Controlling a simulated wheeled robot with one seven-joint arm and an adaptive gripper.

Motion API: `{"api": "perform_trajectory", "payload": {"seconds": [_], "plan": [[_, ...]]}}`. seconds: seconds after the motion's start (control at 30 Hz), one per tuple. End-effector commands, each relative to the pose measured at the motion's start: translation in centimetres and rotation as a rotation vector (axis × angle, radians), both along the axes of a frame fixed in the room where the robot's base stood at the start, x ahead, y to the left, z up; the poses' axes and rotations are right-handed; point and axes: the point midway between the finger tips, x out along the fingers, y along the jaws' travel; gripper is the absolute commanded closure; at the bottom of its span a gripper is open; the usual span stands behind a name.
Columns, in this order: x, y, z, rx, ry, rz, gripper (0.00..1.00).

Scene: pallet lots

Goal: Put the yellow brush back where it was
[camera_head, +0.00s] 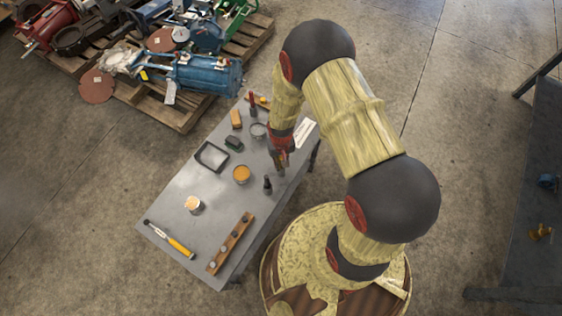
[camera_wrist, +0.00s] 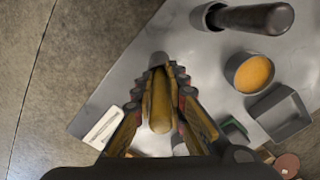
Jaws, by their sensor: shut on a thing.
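My gripper (camera_wrist: 168,82) is shut on a long yellow-brown thing, which looks like the yellow brush (camera_wrist: 160,108). The brush lies lengthwise between the two fingers in the wrist view; its far end looks grey and is partly hidden by the fingertips. In the head view my gripper (camera_head: 281,160) is over the right edge of the grey table (camera_head: 172,208). The brush cannot be made out clearly there. I cannot tell how high it is above the table.
A black upright tool (camera_head: 267,184), an orange-filled cup (camera_head: 241,174) and a dark tray (camera_head: 212,156) stand near my gripper. A white card (camera_head: 305,132) lies at the table's far right. A wooden rack (camera_head: 230,245) and a yellow-handled tool (camera_head: 178,246) lie at the near end.

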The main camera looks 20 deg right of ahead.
Motion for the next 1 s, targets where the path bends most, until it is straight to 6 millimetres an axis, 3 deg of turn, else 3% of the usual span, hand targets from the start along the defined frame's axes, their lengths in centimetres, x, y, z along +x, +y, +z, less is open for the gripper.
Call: {"api": "perform_trajectory", "payload": {"seconds": [0.33,0.37,0.67,1.0], "plan": [[-0.1,0.0,-1.0,0.000,-0.001,0.000,1.00],[-0.1,0.0,-1.0,0.000,0.000,0.000,0.85],[-0.3,0.0,-1.3,0.000,0.004,0.000,0.68],[-0.3,0.0,-1.1,0.000,0.005,0.000,0.68]]}}
